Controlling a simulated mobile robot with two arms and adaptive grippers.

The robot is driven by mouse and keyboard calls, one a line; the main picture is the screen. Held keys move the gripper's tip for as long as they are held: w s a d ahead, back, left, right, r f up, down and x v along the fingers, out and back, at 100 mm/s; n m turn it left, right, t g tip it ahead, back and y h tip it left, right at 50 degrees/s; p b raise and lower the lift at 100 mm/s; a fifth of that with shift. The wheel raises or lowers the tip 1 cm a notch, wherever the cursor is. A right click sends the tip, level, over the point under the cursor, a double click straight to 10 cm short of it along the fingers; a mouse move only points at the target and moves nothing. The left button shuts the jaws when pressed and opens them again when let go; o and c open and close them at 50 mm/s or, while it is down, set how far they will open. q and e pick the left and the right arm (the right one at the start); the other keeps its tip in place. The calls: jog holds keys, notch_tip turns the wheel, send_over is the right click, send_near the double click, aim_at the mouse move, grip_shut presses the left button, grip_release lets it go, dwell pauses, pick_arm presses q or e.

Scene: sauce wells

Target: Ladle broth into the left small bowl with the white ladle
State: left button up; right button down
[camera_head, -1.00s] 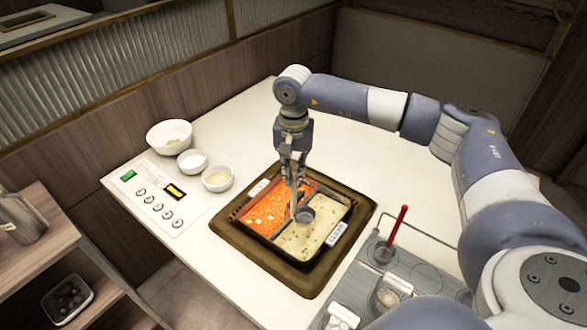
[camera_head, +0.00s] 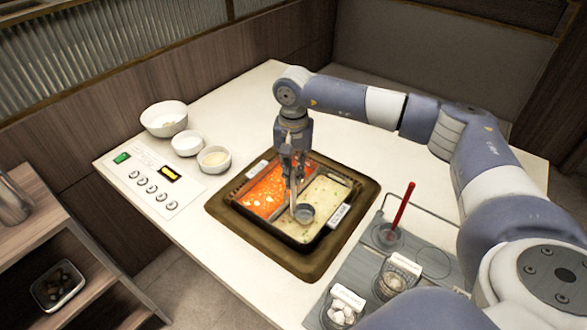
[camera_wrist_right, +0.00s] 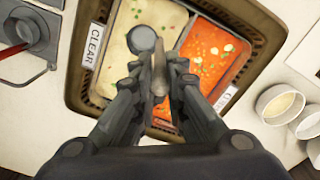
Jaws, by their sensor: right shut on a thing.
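My right gripper (camera_head: 292,152) is shut on the upright handle of the ladle (camera_head: 293,188), above the divided pot (camera_head: 265,232). The ladle's round grey cup (camera_head: 304,214) is in the pale clear broth (camera_head: 322,208), near the divider; it also shows in the wrist view (camera_wrist_right: 141,39). Whether the cup is full is unclear. The left small bowl (camera_head: 187,145) is white and stands on the table left of the pot. The right small bowl (camera_head: 214,160) holds something pale. In the wrist view my right gripper (camera_wrist_right: 158,66) covers part of the handle. My left gripper is out of view.
Red broth (camera_head: 264,192) fills the pot's other half. A larger white bowl (camera_head: 164,119) stands behind the small bowls. A button panel (camera_head: 150,190) is at the table's left edge. A grey tray (camera_head: 372,268) with a red-handled tool (camera_head: 404,205) and jars is at front right.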

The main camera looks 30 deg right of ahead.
aim_at(294, 184)
jog(key=shift+f+b, duration=2.45)
jog(key=shift+f, duration=1)
jog(key=shift+r, duration=0.1)
jog(key=shift+r+p, duration=3.5)
jog(key=shift+r, duration=2.35)
